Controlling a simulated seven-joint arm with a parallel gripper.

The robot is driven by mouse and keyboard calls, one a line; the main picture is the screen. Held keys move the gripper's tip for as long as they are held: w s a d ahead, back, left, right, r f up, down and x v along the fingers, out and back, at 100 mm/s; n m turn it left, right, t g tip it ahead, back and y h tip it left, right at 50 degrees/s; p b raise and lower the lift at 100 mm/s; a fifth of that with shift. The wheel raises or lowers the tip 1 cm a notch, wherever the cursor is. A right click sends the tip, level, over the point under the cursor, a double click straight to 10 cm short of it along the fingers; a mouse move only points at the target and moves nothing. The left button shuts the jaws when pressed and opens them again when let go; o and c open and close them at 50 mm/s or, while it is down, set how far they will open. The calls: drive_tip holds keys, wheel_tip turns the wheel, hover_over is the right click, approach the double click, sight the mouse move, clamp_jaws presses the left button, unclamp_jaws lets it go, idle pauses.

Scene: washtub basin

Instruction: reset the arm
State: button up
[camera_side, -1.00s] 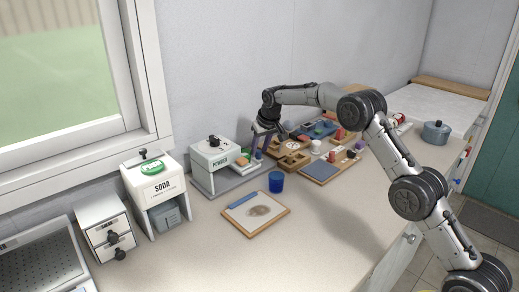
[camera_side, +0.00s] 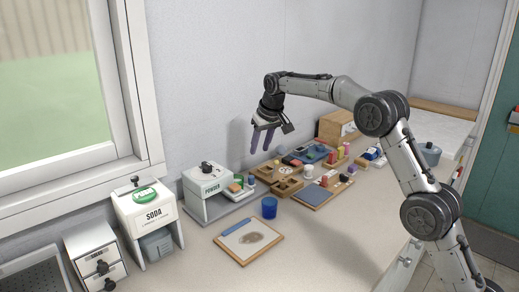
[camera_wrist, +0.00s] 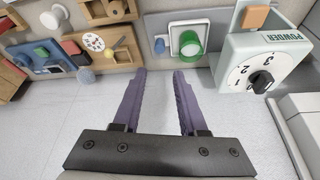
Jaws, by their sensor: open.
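My gripper (camera_side: 261,150) hangs over the worktop in the side view, above the wooden trays and to the right of the powder dispenser. Its two purple fingers point down and are apart. In the wrist view my gripper (camera_wrist: 159,72) is open, with nothing between the fingers. The fingertips look clear of the things below. My arm reaches in from the right with its elbow raised.
The powder dispenser (camera_side: 207,181) and soda dispenser (camera_side: 147,213) stand along the wall. A blue cup (camera_side: 269,207) and a framed board (camera_side: 248,241) lie in front. Wooden trays (camera_side: 287,186) hold small pieces. A pot (camera_side: 430,154) stands far right.

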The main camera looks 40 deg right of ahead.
drive_tip(key=s+a+r+t, duration=0.1)
drive_tip(key=s+a+r, duration=0.2)
drive_tip(key=s+r, duration=0.45)
drive_tip(key=s+a+r+t, duration=0.2)
drive_tip(key=s+r, duration=0.4)
drive_tip(key=r, duration=0.3)
drive_tip(key=s+a+n, duration=0.1)
drive_tip(key=s+a, duration=0.2)
drive_tip(key=s, duration=1.1)
drive_tip(key=s+a+f+n+g+y, duration=0.1)
drive_tip(key=s+f, duration=1.5)
drive_tip(key=s, duration=0.2)
drive_tip(key=shift+a+f+n+g, duration=0.3)
drive_tip(key=shift+f, duration=0.1)
